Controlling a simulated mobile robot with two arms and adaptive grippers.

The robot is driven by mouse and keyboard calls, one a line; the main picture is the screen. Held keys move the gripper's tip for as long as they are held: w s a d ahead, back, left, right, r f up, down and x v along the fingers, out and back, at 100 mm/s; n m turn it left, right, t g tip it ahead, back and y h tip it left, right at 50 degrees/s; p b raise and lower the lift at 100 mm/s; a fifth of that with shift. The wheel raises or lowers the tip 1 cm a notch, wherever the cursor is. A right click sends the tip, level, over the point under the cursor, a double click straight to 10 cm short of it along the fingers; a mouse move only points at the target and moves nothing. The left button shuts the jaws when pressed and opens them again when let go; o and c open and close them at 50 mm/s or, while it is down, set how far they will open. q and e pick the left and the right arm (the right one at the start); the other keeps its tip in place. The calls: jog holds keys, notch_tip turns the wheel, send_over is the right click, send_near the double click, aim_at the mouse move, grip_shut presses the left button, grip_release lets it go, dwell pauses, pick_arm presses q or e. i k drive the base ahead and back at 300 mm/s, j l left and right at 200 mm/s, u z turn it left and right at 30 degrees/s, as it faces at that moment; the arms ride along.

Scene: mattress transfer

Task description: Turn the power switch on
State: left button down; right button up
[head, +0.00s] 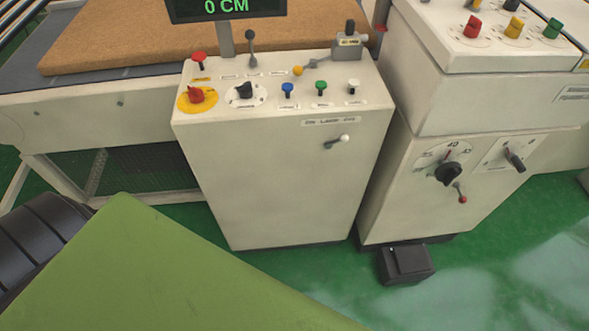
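A cream control cabinet (270,180) stands in the middle of the head view. On its top left is a red rotary knob on a yellow round plate (196,97), which looks like a main power switch; its label is too small to read. Right of it is a black rotary knob (244,91) on a white dial. A small lever with a white tip (343,138) sits on the cabinet's front face under a label strip. I cannot tell for sure which control is the power switch. Neither of my grippers is in view.
Blue, green and white-topped push buttons line the panel. A display (228,8) reads "0 CM". A brown slab (120,40) lies behind. A second cabinet (410,195) with dials stands right, with a black pedal (407,263) below. A green surface (150,270) fills the lower left.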

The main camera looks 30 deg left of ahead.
aim_at(196, 96)
jog(key=u, duration=1.55)
